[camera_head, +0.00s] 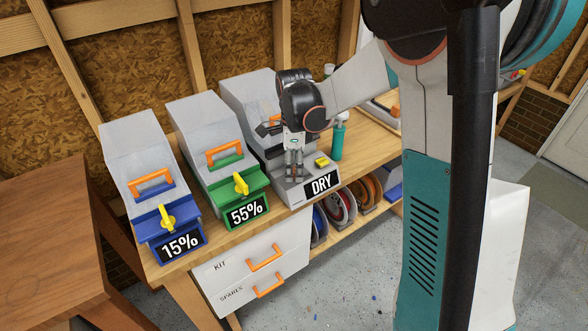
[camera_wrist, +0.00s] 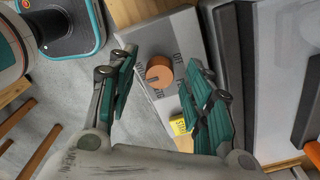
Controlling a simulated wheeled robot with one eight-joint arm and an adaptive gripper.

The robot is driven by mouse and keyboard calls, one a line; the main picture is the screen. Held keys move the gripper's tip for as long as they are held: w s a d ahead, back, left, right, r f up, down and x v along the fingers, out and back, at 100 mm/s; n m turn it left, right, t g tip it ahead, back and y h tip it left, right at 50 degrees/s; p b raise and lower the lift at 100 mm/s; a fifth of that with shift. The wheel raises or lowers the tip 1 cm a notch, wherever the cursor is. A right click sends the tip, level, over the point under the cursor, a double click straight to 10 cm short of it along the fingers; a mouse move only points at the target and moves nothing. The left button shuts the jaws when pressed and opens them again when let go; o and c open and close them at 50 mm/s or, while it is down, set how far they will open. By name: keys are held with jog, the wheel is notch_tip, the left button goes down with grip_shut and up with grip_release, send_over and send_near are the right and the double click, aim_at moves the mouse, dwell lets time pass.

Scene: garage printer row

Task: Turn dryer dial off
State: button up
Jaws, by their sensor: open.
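The dryer (camera_head: 321,183) is a grey box with a black DRY label at the right end of the bench row. Its dial (camera_wrist: 159,72) is a round orange-brown knob with a dark line on it, on a grey panel with small dark lettering in the wrist view. My gripper (camera_head: 293,175) points down over the dryer's front panel and hides the dial in the head view. In the wrist view my gripper (camera_wrist: 160,66) is open, with the dial showing between its fingers. I cannot tell whether they touch it.
A yellow button (camera_head: 322,161) sits on the dryer panel right of my gripper. A teal bottle (camera_head: 338,138) stands behind it. Green 55% (camera_head: 247,213) and blue 15% (camera_head: 181,247) boxes with yellow knobs stand left. Drawers and spools are below.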

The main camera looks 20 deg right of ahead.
jog(key=shift+f, duration=0.15)
jog(key=shift+c, duration=0.2)
jog(key=c, duration=1)
